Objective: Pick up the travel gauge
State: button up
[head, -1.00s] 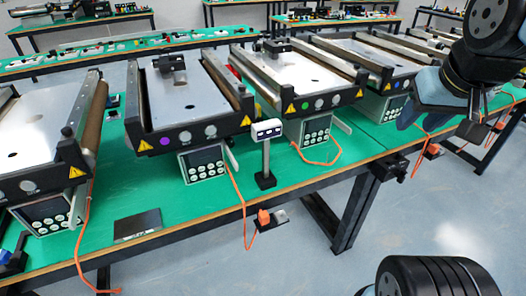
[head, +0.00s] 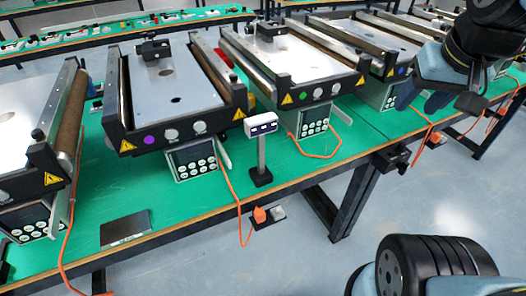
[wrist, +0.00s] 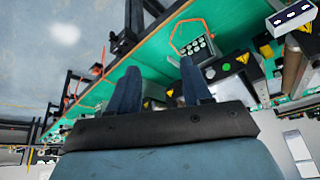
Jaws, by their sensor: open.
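No part is labelled as the travel gauge. A small white box with dark displays (head: 261,124) stands upright on a grey post with a black foot on the green bench, between two conveyors. It may be the gauge, but I cannot tell for sure. It also shows at the top right of the wrist view (wrist: 291,14). My gripper (head: 425,100) is at the upper right of the head view, well right of this box and apart from it. In the wrist view its two blue fingers (wrist: 158,88) are spread with nothing between them.
Mini conveyors (head: 175,95) with keypad boxes (head: 195,158) line the green bench (head: 190,205). Orange cables (head: 240,222) hang over its front edge. A dark flat plate (head: 125,228) lies at the front left. Open floor (head: 300,255) lies in front.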

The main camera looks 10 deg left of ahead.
jog(key=w+a+f+m+g+y, duration=0.55)
jog(key=w+a+f+g, duration=0.25)
jog(key=a+f+g, duration=0.25)
jog(key=m+g+y, duration=0.4)
jog(key=m+y, duration=0.2)
jog(key=y, duration=0.3)
send_near(261, 135)
jog(key=w+d+f, duration=0.2)
jog(key=w+d, duration=0.1)
jog(key=shift+t+y, duration=0.25)
jog(key=x, duration=0.7)
jog(key=shift+s+a+f, duration=0.15)
jog(key=shift+a+f, duration=0.15)
jog(key=shift+a, duration=0.1)
jog(key=shift+w+r+x, duration=0.1)
jog(key=shift+x, duration=1.25)
jog(key=shift+w+r+x, duration=0.1)
jog(key=shift+r+x, duration=0.05)
jog(key=shift+x, duration=1.25)
jog(key=shift+a, duration=0.1)
grip_shut()
